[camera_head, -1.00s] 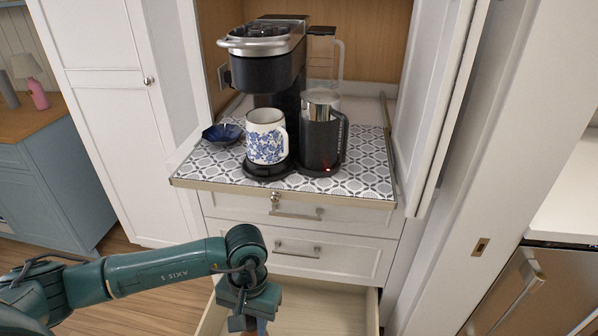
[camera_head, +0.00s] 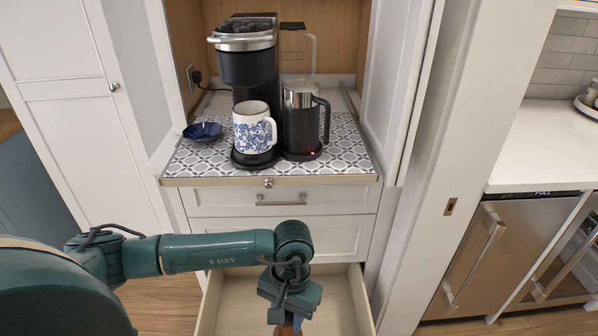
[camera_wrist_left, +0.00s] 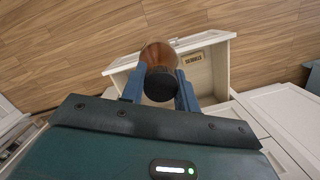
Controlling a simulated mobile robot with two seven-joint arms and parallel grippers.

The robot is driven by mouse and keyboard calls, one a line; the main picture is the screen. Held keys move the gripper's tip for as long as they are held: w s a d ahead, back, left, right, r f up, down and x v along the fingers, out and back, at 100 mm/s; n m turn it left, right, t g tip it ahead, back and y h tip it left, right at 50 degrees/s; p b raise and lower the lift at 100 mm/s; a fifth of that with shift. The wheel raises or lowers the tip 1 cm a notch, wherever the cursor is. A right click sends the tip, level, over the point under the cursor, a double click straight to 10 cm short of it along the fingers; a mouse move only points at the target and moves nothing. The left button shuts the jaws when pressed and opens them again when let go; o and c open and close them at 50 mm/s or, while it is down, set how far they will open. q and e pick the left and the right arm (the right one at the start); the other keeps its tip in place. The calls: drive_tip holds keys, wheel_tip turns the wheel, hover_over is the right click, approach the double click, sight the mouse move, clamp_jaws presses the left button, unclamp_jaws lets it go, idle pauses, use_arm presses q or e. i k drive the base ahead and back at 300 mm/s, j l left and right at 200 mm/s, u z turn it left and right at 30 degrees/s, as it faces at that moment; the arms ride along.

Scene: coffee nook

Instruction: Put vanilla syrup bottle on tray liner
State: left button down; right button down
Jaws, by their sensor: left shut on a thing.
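My left gripper (camera_head: 284,318) is over the open bottom drawer in the head view, below and in front of the tray. In the left wrist view, its two blue fingers are shut on a brown bottle with a black cap (camera_wrist_left: 160,85), which I take to be the vanilla syrup bottle. Only a small brown part of the bottle (camera_head: 287,331) shows at the bottom edge of the head view. The tray liner (camera_head: 345,150) is a grey and white patterned sheet on the pull-out tray. My right gripper is not in view.
On the liner stand a coffee machine (camera_head: 248,68), a blue floral mug (camera_head: 250,135), a black frother (camera_head: 299,128) and a dark blue dish (camera_head: 203,131). Bare liner shows at the right and front left. The open drawer (camera_head: 342,300) juts out below. Cabinet doors flank the nook.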

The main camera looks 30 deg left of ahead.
sight(196, 163)
drive_tip(key=k+j+z, duration=0.15)
drive_tip(key=z, duration=0.3)
drive_tip(key=k+j+z, duration=0.2)
drive_tip(key=z, duration=0.25)
drive_tip(key=k+j+z, duration=0.1)
drive_tip(key=z, duration=0.4)
drive_tip(key=k+z, duration=0.25)
drive_tip(key=z, duration=0.2)
drive_tip(key=k+z, duration=0.65)
drive_tip(key=k+j+u, duration=0.15)
drive_tip(key=k+j, duration=0.25)
drive_tip(key=k, duration=0.15)
drive_tip(key=k+j+u, duration=0.35)
drive_tip(key=j+u, duration=0.15)
drive_tip(key=k+j+u, duration=0.1)
drive_tip(key=j+u, duration=0.15)
drive_tip(key=j, duration=0.15)
drive_tip(key=k+j+u, duration=0.2)
drive_tip(key=j, duration=0.25)
drive_tip(key=i, duration=0.1)
